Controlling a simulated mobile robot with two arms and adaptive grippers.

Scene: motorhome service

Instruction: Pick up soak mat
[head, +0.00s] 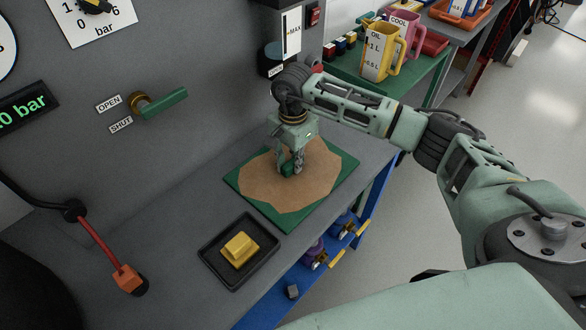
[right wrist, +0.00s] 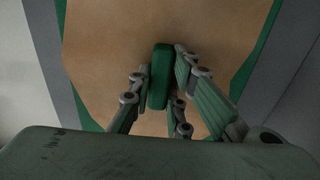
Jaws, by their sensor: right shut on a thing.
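The soak mat (head: 250,178) lies flat on the grey bench, a green sheet with a large brown patch over most of it. It fills much of the right wrist view (right wrist: 110,40). My right gripper (head: 290,168) points down over the middle of the mat. In the right wrist view its fingers (right wrist: 160,88) are closed on a green upright tab (right wrist: 160,75) on the mat. The mat appears to rest on the bench; I cannot tell whether it is lifted at all. My left gripper is not in view.
A black tray (head: 212,257) with a yellow block (head: 239,249) sits just in front of the mat. A green-handled valve (head: 163,104) is on the wall panel. Yellow and pink jugs (head: 381,52) stand on a green surface behind.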

